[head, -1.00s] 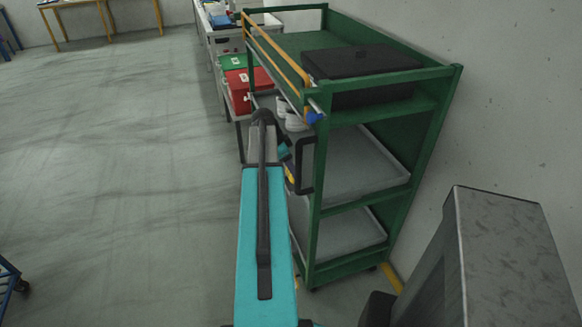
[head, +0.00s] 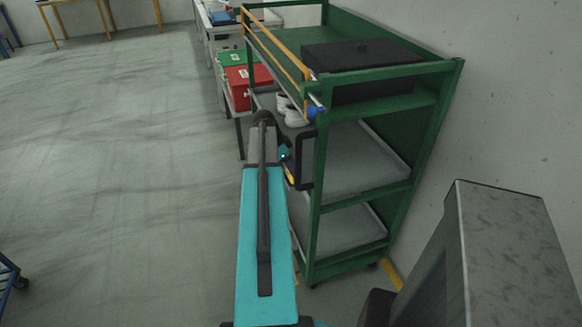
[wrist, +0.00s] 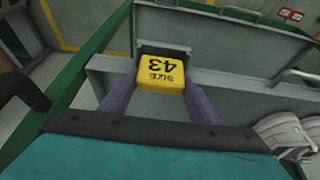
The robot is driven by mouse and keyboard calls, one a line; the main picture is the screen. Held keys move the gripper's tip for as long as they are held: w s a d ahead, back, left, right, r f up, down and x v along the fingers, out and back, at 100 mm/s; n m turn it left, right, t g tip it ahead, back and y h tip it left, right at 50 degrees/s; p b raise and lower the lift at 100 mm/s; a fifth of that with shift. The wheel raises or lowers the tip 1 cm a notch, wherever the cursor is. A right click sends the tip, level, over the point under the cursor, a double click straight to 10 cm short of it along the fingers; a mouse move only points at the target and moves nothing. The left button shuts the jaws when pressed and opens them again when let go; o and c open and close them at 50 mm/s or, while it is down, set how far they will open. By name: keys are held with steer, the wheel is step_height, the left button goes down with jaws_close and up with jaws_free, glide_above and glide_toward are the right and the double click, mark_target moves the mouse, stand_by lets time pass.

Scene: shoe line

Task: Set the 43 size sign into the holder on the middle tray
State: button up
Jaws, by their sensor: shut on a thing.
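The yellow 43 size sign (wrist: 160,76) appears upside down in the wrist view, its black lettering facing the camera. My gripper (wrist: 160,90) is shut on it, one purple-grey finger on each side. A dark grey bracket (wrist: 164,47), which looks like the holder, shows just beyond the sign at the tray's wall. I cannot tell whether the sign touches it. The grey middle tray (head: 365,165) sits on the cart's middle shelf. In the head view my gripper (head: 288,172) is at the cart's left side, mostly hidden by my arm; only a bit of yellow shows.
White shoes (wrist: 290,132) stand in the tray, right of my gripper in the wrist view. A green cart post (head: 319,200) stands close to my wrist. A black box (head: 362,60) lies on the top shelf. Red (head: 247,88) and green boxes stand behind.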

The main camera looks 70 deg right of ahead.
steer(key=shift+f+b, duration=0.35)
steer(key=shift+f, duration=0.3)
stand_by(0.5)
steer(key=o, duration=1.7)
steer(key=shift+o, duration=0.2)
steer(key=shift+r, duration=0.2)
steer(key=p+v, duration=0.4)
steer(key=v, duration=0.6)
steer(key=shift+a+r+p, duration=0.15)
steer(key=shift+r+p, duration=0.15)
steer(key=shift+p, duration=0.05)
stand_by(0.8)
steer(key=shift+w, duration=0.1)
stand_by(0.4)
